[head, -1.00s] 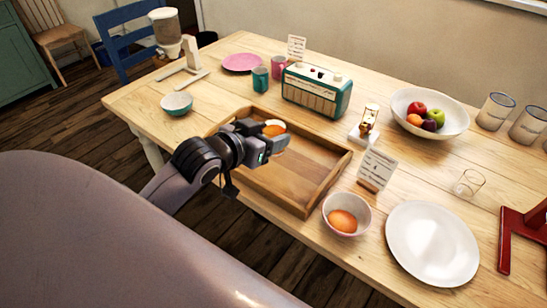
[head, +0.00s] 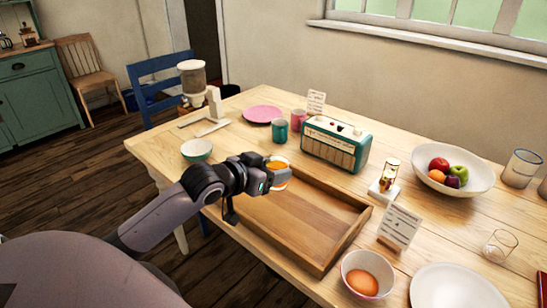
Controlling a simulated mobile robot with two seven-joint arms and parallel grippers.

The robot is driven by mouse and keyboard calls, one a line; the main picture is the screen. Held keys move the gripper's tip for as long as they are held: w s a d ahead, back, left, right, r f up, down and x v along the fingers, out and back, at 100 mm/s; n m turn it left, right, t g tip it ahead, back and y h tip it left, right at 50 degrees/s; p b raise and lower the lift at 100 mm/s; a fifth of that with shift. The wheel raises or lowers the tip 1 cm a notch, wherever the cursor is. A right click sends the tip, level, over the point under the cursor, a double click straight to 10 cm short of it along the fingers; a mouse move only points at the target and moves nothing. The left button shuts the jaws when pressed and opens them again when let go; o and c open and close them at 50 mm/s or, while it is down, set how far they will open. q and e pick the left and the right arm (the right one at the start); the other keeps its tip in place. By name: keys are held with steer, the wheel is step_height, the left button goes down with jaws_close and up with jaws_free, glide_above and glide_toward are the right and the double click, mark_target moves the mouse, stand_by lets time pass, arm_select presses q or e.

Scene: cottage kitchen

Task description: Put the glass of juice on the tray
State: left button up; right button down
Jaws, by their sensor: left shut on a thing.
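The wooden tray (head: 300,229) lies on the table, with low raised sides. My left gripper (head: 279,176) is over the tray's back left corner. It is shut on the glass of juice (head: 279,164), whose orange juice and rim show between and above the fingers. The glass looks upright. Its base is hidden by the gripper, so I cannot tell whether it touches the tray. My right gripper is not in view.
A green radio (head: 336,144) stands behind the tray. A teal bowl (head: 197,150) is to its left, and a bowl with an egg (head: 366,277) and a card (head: 399,227) are to its right. The tray's middle is clear.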

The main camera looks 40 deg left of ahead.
arm_select(q)
step_height(320, 180, down, 12)
steer(key=shift+r+b, duration=0.1)
steer(key=shift+b, duration=0.6)
steer(key=o, duration=1.2)
steer(key=shift+f, duration=0.25)
steer(key=shift+r, duration=0.15)
steer(key=p+v, duration=0.1)
steer(key=v, duration=1.1)
steer(key=shift+s+d+f+m+g+h+p, duration=0.2)
steer(key=shift+s+d+f+g+p, duration=0.25)
steer(key=shift+s+d+f, duration=1.7)
steer(key=shift+s+d+f+m+g+h+p, duration=0.2)
steer(key=shift+s+d+f+g, duration=0.7)
steer(key=shift+d+f, duration=2.15)
steer(key=shift+s+d+f+m+g+h+p, duration=0.15)
steer(key=shift+s+d+f+p, duration=0.25)
steer(key=shift+s+d+f, duration=1.9)
